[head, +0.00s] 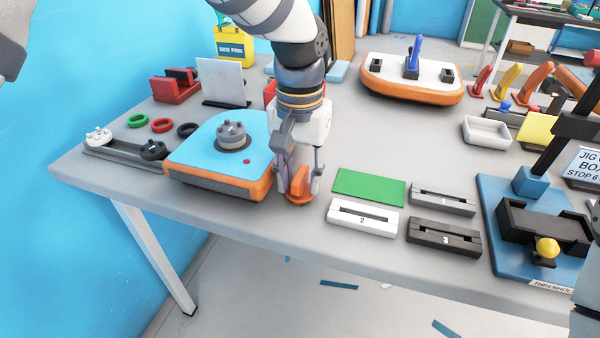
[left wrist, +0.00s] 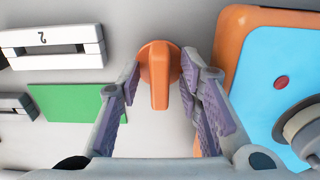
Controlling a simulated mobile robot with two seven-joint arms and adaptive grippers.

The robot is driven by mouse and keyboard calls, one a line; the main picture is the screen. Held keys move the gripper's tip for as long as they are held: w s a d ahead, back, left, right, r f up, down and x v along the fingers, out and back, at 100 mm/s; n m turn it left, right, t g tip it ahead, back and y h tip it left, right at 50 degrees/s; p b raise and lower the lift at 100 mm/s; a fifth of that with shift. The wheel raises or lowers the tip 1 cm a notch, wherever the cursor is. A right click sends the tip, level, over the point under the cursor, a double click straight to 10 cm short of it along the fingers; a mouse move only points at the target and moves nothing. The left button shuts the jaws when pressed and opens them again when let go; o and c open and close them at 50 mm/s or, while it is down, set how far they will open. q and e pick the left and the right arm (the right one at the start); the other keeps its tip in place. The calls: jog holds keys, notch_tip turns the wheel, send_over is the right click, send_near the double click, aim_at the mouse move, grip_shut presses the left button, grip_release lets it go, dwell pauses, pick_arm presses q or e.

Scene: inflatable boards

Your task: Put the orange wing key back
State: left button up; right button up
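The orange wing key (head: 299,190) stands on the grey table just right of the blue-topped board with orange sides (head: 203,130). In the left wrist view the key (left wrist: 159,75) shows a round base and an upright fin. My left gripper (head: 301,181) points down at it; in the left wrist view the open fingers (left wrist: 159,82) stand on either side of the key, with gaps visible beside the fin. A dark grey rack (head: 123,152) at the table's left end carries a white key (head: 99,136) and a black key (head: 152,149). My right gripper is not seen.
Right of the key lie a green pad (head: 369,187), a white slotted block 2 (head: 362,218) and more slotted blocks. Red, green and black rings lie behind the rack. The board bears a grey knob (head: 232,138). The table's front edge is close to the key.

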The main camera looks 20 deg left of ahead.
aim_at(300, 173)
pick_arm(q)
notch_tip(300, 173, up, 12)
jog(key=shift+r, duration=0.15)
dwell(0.3)
